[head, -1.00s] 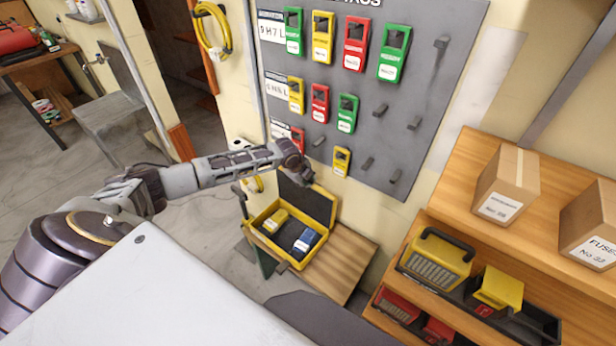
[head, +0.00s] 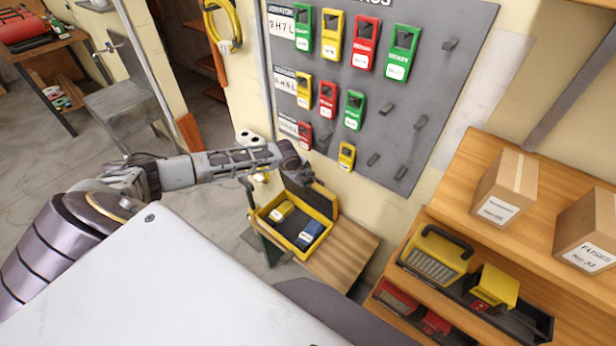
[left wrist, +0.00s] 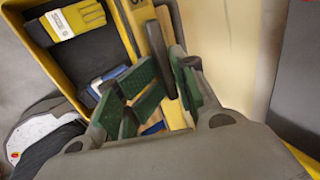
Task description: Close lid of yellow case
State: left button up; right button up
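The yellow case (head: 268,238) sits on a small wooden surface below the grey wall board. Its lid (head: 322,204) stands raised at the back, dark inside with a yellow rim. A yellow item (head: 282,211) and a blue item (head: 309,234) lie in the case; the left wrist view shows the yellow item (left wrist: 75,19) too. My left gripper (head: 303,178) is at the lid's upper edge, overlapping it; contact is unclear. In the left wrist view its green-padded fingers (left wrist: 165,92) are apart, with yellow rim between and beyond them. My right gripper is not in view.
The wall board (head: 440,90) with colored devices and pegs rises just behind the case. A wooden shelf (head: 440,205) with boxes and yellow and red units stands at the right. Bare wood (head: 345,255) lies right of the case.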

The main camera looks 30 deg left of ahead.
pick_arm(q)
jog(key=s+a+r+p, duration=0.1)
jog(key=s+r+p, duration=0.3)
jog(key=s, duration=0.5)
jog(key=v, duration=0.2)
jog(key=shift+r, duration=0.4)
dwell(1.7)
jog(key=shift+w, duration=0.15)
dwell(1.1)
